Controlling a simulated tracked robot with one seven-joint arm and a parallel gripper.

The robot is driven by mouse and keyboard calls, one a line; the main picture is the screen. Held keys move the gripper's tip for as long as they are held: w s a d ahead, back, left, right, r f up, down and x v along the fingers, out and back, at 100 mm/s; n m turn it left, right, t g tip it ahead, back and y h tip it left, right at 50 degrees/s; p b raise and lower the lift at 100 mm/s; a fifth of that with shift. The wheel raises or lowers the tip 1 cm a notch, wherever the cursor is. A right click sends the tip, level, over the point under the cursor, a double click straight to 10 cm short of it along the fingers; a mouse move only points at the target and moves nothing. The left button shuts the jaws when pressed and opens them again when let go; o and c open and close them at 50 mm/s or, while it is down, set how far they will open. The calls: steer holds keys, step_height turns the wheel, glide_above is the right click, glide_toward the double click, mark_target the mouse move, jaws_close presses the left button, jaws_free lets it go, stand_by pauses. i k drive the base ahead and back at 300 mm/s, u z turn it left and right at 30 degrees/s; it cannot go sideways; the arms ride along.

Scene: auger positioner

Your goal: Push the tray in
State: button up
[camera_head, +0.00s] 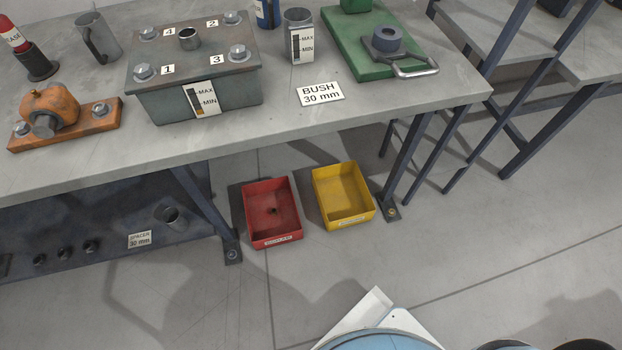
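The likely tray is a green flat plate (349,46) on the right part of the grey workbench. A silver bar handle (415,67) is at its front right corner, close to the bench's right end. A green block at the plate's far end is cut by the top edge of the picture, so I cannot tell how far in the tray sits. My gripper is not in view; only blue and white parts of my own body show at the bottom.
The workbench (280,125) also holds a lidded metal box (200,85), a level cup (299,35) and an orange part (50,110). A red bin (272,238) and a yellow bin (342,222) stand on the floor below. The front floor is clear.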

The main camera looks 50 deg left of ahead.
mark_target(382, 48)
steer(key=u, duration=1)
steer(key=i, duration=0.1)
steer(key=z, duration=2.65)
steer(key=i, duration=0.85)
steer(key=u, duration=2.85)
steer(key=i, duration=0.5)
steer(key=u, duration=0.45)
